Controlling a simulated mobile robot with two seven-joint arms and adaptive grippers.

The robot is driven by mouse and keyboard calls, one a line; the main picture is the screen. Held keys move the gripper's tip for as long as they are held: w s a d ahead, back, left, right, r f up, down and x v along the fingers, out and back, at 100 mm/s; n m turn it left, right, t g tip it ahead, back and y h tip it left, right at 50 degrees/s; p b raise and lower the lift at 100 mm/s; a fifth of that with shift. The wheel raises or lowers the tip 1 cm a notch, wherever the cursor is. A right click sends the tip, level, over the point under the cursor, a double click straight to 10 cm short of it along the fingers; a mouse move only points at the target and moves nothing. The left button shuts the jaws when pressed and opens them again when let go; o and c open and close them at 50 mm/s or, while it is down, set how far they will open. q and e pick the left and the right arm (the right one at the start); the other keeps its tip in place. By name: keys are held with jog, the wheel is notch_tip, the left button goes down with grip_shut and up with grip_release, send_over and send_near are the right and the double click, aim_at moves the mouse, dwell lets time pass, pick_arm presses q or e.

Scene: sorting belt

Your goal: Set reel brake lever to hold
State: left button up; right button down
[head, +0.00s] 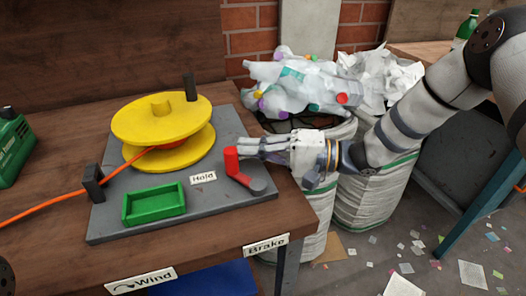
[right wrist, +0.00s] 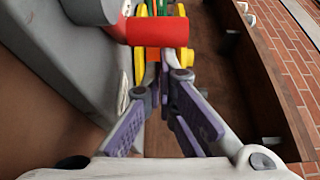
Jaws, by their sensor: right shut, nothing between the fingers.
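The reel brake lever (head: 232,161) has an upright red handle and a red arm running to a round grey pivot (head: 258,187) at the right of the grey base plate. The "Hold" label (head: 203,178) lies left of the lever's arm. My right gripper (head: 242,147) is shut and empty, its fingers pointing left, just behind the handle's top in the head view. In the right wrist view the red handle (right wrist: 158,32) crosses just beyond the fingertips (right wrist: 162,68). I cannot tell whether they touch. My left gripper is not in view.
A yellow reel (head: 160,118) with orange cord stands on the plate (head: 110,222), with a green tray (head: 153,204) in front. The "Brake" (head: 265,245) and "Wind" (head: 141,281) labels are on the table's front edge. Filled sacks (head: 372,195) stand right of the table.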

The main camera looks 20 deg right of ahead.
jog(key=shift+a+n+g+y, duration=0.55)
jog(key=shift+n+g, duration=0.15)
jog(key=shift+g, duration=0.3)
jog(key=shift+a, duration=0.3)
